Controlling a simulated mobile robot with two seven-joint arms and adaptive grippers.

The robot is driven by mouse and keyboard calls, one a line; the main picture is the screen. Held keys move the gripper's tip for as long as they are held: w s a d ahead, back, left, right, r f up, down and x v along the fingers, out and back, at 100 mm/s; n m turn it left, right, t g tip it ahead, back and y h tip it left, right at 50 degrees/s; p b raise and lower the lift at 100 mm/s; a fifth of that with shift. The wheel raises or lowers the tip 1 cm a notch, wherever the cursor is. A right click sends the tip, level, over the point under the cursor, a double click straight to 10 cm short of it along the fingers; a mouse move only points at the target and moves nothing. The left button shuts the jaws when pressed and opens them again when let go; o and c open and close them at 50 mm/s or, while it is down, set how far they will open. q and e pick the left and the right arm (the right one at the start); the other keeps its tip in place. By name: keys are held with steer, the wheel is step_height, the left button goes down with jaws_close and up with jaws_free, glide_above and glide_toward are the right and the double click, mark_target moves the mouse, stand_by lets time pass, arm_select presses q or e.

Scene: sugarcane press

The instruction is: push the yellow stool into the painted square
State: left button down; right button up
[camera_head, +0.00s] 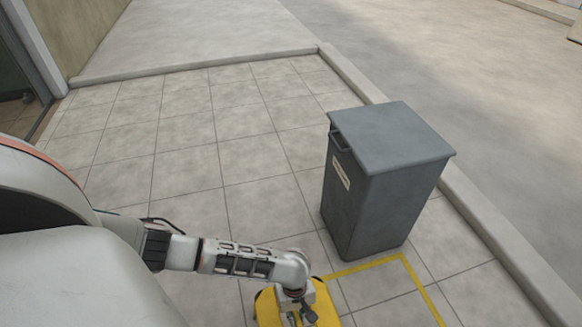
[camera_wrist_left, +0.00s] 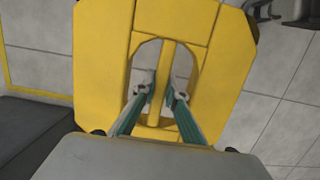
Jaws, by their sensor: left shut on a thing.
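The yellow stool (camera_head: 267,307) is at the bottom edge of the head view, partly cut off and partly under my left arm. In the left wrist view the stool's top (camera_wrist_left: 229,72) has an oval opening with a bar down its middle. My left gripper (camera_head: 300,316) is at the stool top; in the wrist view its fingers (camera_wrist_left: 160,94) reach into the opening, one on each side of the bar, shut on it. The painted square's yellow line (camera_head: 366,266) shows just right of the stool. Its near part is out of view, so any overlap with the stool is unclear.
A grey lidded bin (camera_head: 382,190) stands just behind the square's far line. A raised kerb (camera_head: 480,215) runs along the right side of the tiles. The tiled floor (camera_head: 235,150) left of the bin is clear. A glass door (camera_head: 22,90) is at far left.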

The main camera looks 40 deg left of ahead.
mark_target(330, 307)
arm_select(q)
steer(key=shift+w+d+r, duration=0.1)
steer(key=shift+w+d, duration=0.35)
steer(key=shift+w, duration=0.3)
steer(key=shift+w+d+f, duration=0.1)
steer(key=shift+w+d, duration=0.35)
steer(key=shift+w, duration=0.3)
steer(key=shift+w+d+r, duration=0.1)
steer(key=shift+w+d, duration=0.35)
steer(key=shift+w, duration=0.3)
steer(key=shift+w+d, duration=0.45)
steer(key=shift+w, duration=0.3)
steer(key=shift+w+d, duration=0.4)
steer(key=shift+w, duration=0.3)
steer(key=shift+w+d, duration=0.45)
steer(key=shift+w, duration=0.3)
arm_select(e)
steer(key=shift+s+f, duration=0.15)
steer(key=shift+f, duration=0.1)
